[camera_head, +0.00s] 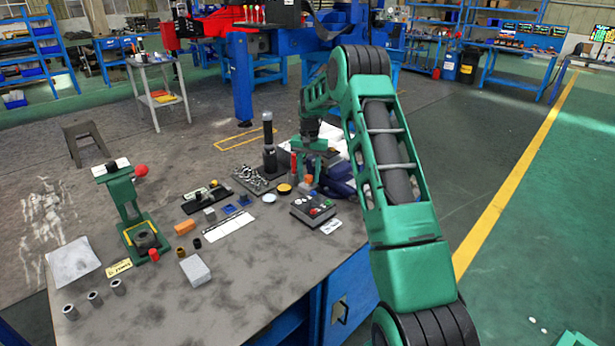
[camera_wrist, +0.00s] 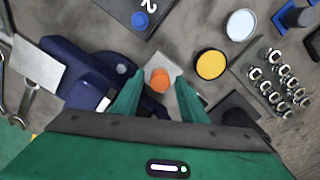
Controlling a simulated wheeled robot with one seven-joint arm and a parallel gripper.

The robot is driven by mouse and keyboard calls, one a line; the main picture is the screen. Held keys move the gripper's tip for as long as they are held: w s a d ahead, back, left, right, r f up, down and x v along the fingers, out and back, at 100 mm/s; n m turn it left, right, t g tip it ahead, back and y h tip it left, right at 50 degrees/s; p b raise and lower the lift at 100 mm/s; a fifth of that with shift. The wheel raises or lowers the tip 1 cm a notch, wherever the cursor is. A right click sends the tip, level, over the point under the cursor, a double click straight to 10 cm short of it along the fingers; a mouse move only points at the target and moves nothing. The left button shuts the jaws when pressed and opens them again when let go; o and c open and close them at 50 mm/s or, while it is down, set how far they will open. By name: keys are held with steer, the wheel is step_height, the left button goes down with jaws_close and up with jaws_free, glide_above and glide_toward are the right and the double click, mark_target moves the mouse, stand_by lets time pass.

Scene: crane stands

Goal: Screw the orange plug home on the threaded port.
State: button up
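The orange plug (camera_wrist: 160,80) shows in the wrist view between my two green fingers. It lies over a light grey block (camera_wrist: 157,62), beside a dark blue vice-like body (camera_wrist: 75,68). My gripper (camera_wrist: 159,96) is open, with a finger on each side of the plug and gaps between them. In the head view my gripper (camera_head: 308,172) is low over the far right of the table, and a small orange spot (camera_head: 308,179) shows under it. The threads of the port are hidden; I cannot tell how deep the plug sits.
A yellow disc (camera_wrist: 210,64) and a pale disc (camera_wrist: 241,24) lie right of the fingers. Several metal fittings (camera_wrist: 279,78) stand on a dark tray farther right. A control box (camera_head: 313,210) is nearer on the table.

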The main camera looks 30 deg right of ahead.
steer(key=n, duration=1)
steer(key=shift+n, duration=0.3)
jaws_close()
steer(key=m, duration=0.5)
